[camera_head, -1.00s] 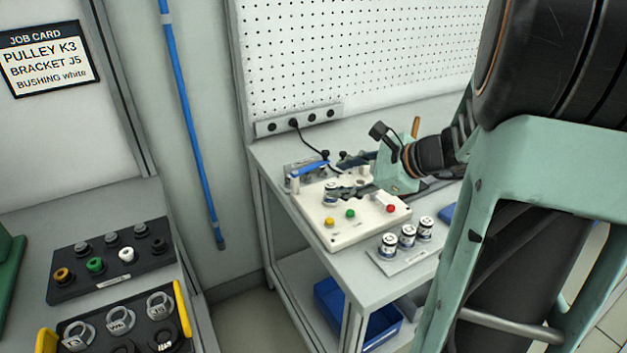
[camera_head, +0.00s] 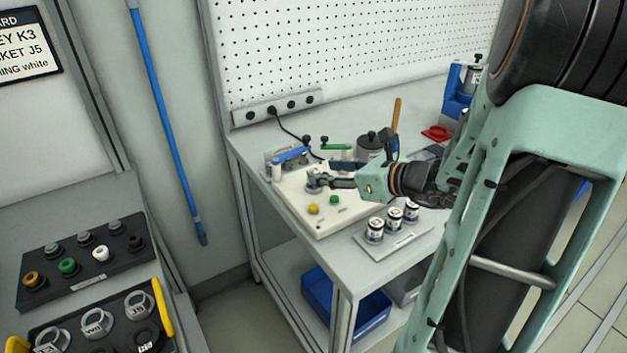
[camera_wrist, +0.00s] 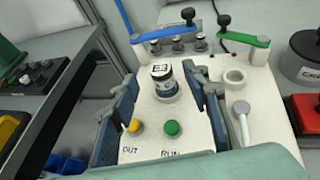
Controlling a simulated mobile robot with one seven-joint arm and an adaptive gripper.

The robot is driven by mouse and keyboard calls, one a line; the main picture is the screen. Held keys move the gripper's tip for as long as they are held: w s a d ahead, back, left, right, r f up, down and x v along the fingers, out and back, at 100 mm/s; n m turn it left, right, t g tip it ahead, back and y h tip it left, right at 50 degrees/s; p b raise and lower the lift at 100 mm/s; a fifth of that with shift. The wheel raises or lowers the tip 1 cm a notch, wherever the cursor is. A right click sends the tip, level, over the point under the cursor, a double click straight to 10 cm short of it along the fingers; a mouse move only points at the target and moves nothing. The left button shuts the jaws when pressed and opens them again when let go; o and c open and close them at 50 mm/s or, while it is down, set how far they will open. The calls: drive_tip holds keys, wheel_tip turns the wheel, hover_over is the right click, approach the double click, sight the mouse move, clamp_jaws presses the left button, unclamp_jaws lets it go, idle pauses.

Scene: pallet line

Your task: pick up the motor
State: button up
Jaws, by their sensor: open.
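A small white and dark cylindrical motor with a label on its top (camera_wrist: 163,75) stands upright on the white test station (camera_wrist: 155,148). My gripper (camera_wrist: 166,82) is open, with one finger on each side of this motor and a visible gap on the left. Whether the right finger touches it I cannot tell.
A plate (camera_head: 402,242) with three similar motors (camera_head: 393,217) stands right of the station. A blue-handled clamp (camera_wrist: 165,34) and a green-handled clamp (camera_wrist: 245,39) are behind. Yellow (camera_wrist: 132,129) and green (camera_wrist: 172,128) buttons sit in front. A dark pot (camera_head: 370,147) stands behind the arm.

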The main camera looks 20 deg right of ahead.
sight(316, 171)
drive_tip(key=shift+b+x, duration=0.45)
drive_tip(key=shift+x, duration=2.25)
drive_tip(key=shift+f, duration=0.1)
clamp_jaws()
